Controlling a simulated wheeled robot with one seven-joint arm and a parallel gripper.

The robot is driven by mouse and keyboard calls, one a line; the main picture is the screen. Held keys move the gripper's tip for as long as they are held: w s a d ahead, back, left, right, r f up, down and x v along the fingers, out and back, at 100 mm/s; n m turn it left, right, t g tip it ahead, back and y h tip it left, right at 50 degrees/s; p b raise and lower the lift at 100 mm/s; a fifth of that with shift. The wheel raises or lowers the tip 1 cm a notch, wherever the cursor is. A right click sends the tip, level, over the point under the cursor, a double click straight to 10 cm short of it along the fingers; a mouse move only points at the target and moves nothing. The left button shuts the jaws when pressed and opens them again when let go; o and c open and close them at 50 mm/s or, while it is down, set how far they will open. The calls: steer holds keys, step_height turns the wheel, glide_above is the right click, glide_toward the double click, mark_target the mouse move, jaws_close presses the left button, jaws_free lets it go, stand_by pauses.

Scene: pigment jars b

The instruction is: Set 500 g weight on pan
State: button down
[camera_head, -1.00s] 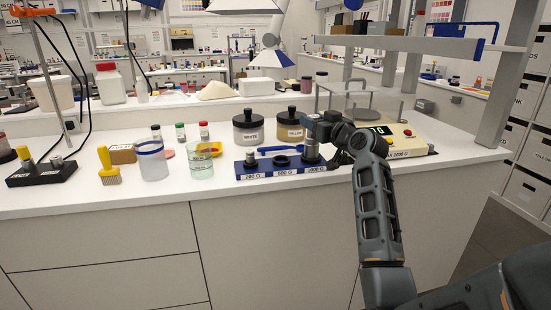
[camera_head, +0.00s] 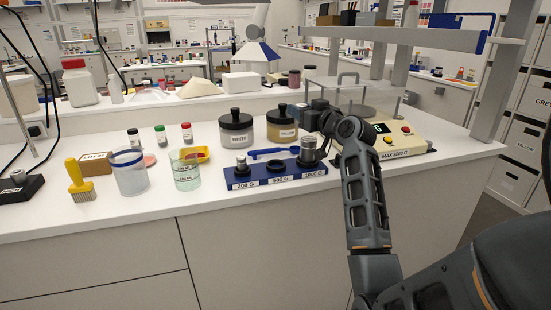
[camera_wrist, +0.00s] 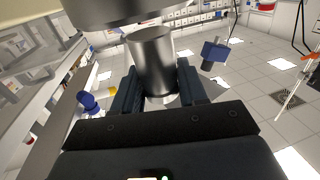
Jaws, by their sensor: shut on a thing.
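My gripper (camera_wrist: 157,92) is shut on a shiny metal cylinder, the weight (camera_wrist: 150,58), in the wrist view. A wider grey shape (camera_wrist: 115,10) adjoins its upper end there; I cannot tell whether it is part of the weight. In the head view my gripper (camera_head: 319,108) is above and behind the blue weight rack (camera_head: 262,181), beside the balance's clear shield, and the held weight is hidden. The rack's 500 G slot (camera_head: 277,164) is empty. The 200 G (camera_head: 241,161) and 1000 G (camera_head: 308,149) weights stand in it. The balance (camera_head: 405,142) is at right; its pan is partly hidden by my arm.
A white-label jar (camera_head: 236,129) and a yellow-label jar (camera_head: 282,125) stand behind the rack. A blue scoop (camera_head: 272,152) lies between. A glass beaker (camera_head: 185,172) stands left of the rack. The clear shield (camera_head: 343,92) and a shelf (camera_head: 400,36) are close to my gripper.

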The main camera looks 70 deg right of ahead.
steer(key=w+a+f, duration=0.1)
steer(key=a+f, duration=0.1)
steer(key=a, duration=0.1)
steer(key=w+a+f+p, duration=0.1)
steer(key=a+f, duration=0.1)
steer(key=a, duration=0.1)
steer(key=w+a+f, duration=0.1)
steer(key=a, duration=0.2)
steer(key=shift+w+f+p, duration=0.35)
steer(key=shift+w+f, duration=0.05)
steer(key=shift+f, duration=1.8)
steer(key=shift+f+b, duration=0.2)
steer(key=shift+b, duration=0.2)
steer(key=c, duration=0.6)
jaws_free()
steer(key=shift+s+p, duration=0.1)
steer(key=shift+p, duration=0.2)
